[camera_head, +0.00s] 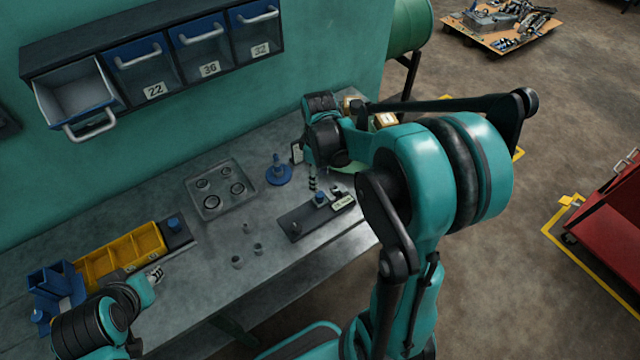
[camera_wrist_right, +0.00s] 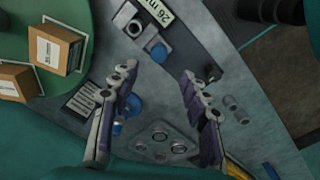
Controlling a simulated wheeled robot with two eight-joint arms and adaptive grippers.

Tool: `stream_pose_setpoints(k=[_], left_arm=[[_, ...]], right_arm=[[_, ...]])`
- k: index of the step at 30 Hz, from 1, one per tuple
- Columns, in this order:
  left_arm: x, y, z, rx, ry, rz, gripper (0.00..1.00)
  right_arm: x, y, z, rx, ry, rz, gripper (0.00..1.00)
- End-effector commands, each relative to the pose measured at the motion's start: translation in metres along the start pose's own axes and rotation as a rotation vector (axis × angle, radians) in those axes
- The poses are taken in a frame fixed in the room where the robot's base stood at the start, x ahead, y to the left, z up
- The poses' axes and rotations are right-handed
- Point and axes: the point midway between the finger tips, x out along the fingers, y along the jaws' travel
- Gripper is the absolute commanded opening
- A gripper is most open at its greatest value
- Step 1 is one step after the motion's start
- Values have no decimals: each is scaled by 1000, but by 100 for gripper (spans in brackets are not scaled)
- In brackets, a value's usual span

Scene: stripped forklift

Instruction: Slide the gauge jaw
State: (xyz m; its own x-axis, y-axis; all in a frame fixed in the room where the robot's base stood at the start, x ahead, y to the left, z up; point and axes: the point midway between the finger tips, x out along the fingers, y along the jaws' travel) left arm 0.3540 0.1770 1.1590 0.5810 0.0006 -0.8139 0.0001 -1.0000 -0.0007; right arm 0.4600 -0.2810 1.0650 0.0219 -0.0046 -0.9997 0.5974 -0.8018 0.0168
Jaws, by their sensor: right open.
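The gauge (camera_head: 305,218) is a dark flat bar on the bench with a label at its right end; the label reads 26 mm in the right wrist view. Its jaw, a grey block with a blue knob (camera_head: 320,198), sits near the labelled end. The wrist view shows the gauge bar (camera_wrist_right: 185,48) and the blue knob (camera_wrist_right: 158,52) beyond the fingertips. My right gripper (camera_head: 312,184) hangs above and behind the gauge, its fingers (camera_wrist_right: 158,82) spread with nothing between them. My left gripper (camera_head: 152,276) is at the lower left beside the yellow bin; its jaw state is unclear.
A blue stand (camera_head: 279,172) and a grey tray with rings (camera_head: 220,190) stand left of the gauge. Small grey cylinders (camera_head: 247,250) stand in front. A green round plate (camera_wrist_right: 70,15) carries boxes. An open drawer (camera_head: 75,95) juts from the wall.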

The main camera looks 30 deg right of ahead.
Motion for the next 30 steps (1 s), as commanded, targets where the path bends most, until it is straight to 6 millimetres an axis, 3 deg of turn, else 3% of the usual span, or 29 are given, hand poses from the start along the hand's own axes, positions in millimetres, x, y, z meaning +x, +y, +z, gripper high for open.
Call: stream_pose_setpoints(k=[5,18,30], left_arm=[[-2,0,-1,0,0,0,32],[11,0,8,0,0,0,32],[11,0,8,0,0,0,32]], right_arm=[[10,5,1,-28,-16,-20,46],[75,4,2,-27,-15,-19,46],[82,4,2,-26,-15,-18,43]])
